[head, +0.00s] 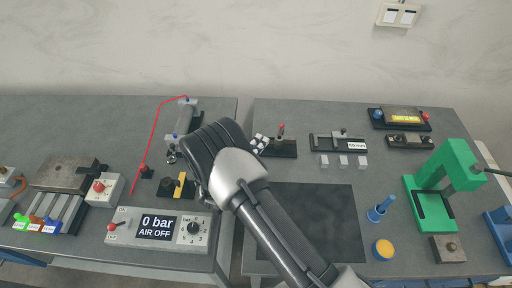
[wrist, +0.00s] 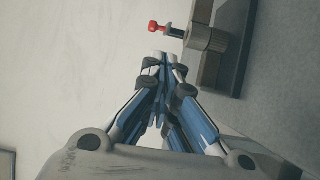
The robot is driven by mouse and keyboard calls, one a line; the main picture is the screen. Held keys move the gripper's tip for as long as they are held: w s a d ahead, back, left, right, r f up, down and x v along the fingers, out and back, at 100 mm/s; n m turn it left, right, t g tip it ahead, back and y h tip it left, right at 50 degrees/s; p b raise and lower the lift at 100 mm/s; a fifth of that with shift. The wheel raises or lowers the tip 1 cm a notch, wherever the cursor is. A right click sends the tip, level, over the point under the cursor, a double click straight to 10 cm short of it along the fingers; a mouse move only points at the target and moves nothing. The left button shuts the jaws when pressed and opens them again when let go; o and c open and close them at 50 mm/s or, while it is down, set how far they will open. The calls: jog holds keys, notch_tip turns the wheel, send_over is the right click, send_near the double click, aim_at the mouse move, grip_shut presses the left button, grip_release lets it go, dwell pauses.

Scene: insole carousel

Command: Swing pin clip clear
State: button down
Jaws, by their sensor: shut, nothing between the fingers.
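In the wrist view a red-tipped pin (wrist: 155,27) sticks out of a grey ribbed collar (wrist: 205,38) on a block with a dark base plate (wrist: 240,50). It looks like the red-topped fixture (head: 281,130) on a black base in the head view, but I cannot be sure. I cannot make out a separate clip on the pin. My gripper (wrist: 163,60) is shut and empty, its fingertips apart from the pin and collar in the picture. In the head view my arm hides the fingers.
A display box (head: 159,226) reads 0 bar, AIR OFF. A slide fixture (head: 338,142) stands at right, then a green press (head: 447,185). A dark mat (head: 325,215) lies clear beside my arm.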

aim_at(281, 127)
jog(key=x, duration=0.5)
jog(key=shift+w+d+b, duration=0.1)
jog(key=shift+w+b, duration=0.1)
jog(key=shift+b, duration=0.15)
